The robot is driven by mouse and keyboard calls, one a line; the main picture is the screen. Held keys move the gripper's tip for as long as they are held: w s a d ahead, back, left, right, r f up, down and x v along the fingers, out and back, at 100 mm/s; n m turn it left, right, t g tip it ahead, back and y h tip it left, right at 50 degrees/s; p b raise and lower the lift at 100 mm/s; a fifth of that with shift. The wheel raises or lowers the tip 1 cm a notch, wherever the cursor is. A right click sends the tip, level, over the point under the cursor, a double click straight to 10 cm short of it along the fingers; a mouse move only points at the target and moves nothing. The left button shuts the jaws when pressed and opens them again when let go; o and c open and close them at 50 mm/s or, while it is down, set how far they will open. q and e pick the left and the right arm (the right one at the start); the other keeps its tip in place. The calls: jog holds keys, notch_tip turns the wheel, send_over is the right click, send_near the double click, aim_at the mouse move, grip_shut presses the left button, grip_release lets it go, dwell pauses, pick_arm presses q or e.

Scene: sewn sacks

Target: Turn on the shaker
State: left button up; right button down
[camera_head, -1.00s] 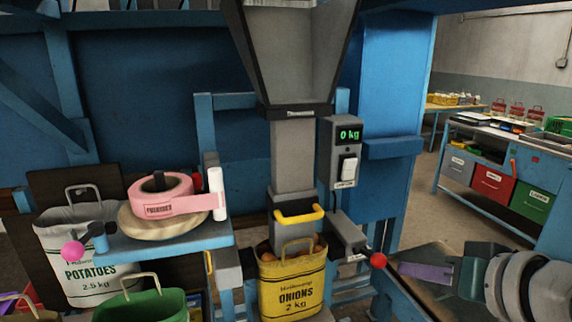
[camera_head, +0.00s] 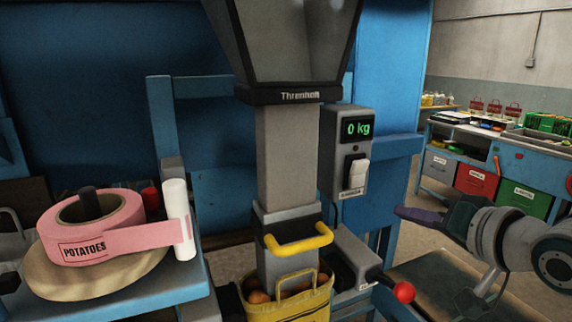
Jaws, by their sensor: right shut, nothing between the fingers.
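The control box (camera_head: 345,135) hangs beside the grey chute and its green display reads 0 kg. A white rocker switch (camera_head: 357,173) sits on its front under the display; the small label below it is too blurred to read. My right gripper (camera_head: 405,213) is at the right, shut and empty, its dark fingers pointing left toward the box but well apart from it. A grey box with a red-knobbed lever (camera_head: 403,292) sits lower down. My left gripper is not in view.
The grey hopper and chute (camera_head: 285,150) stand centrally, with a yellow handle (camera_head: 298,240) above a yellow sack (camera_head: 290,305) of onions. A pink POTATOES tape roll (camera_head: 105,232) lies on the blue shelf at left. Space between my right gripper and the control box looks free.

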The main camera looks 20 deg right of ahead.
jog(key=shift+w, duration=0.15)
jog(key=b, duration=0.4)
send_near(361, 174)
jog(key=w+f, duration=0.3)
jog(key=shift+w+r, duration=0.4)
jog(key=shift+w, duration=0.4)
dwell(1.1)
jog(key=shift+w+r+b, duration=0.15)
jog(key=shift+w+b, duration=0.15)
jog(key=shift+w, duration=0.1)
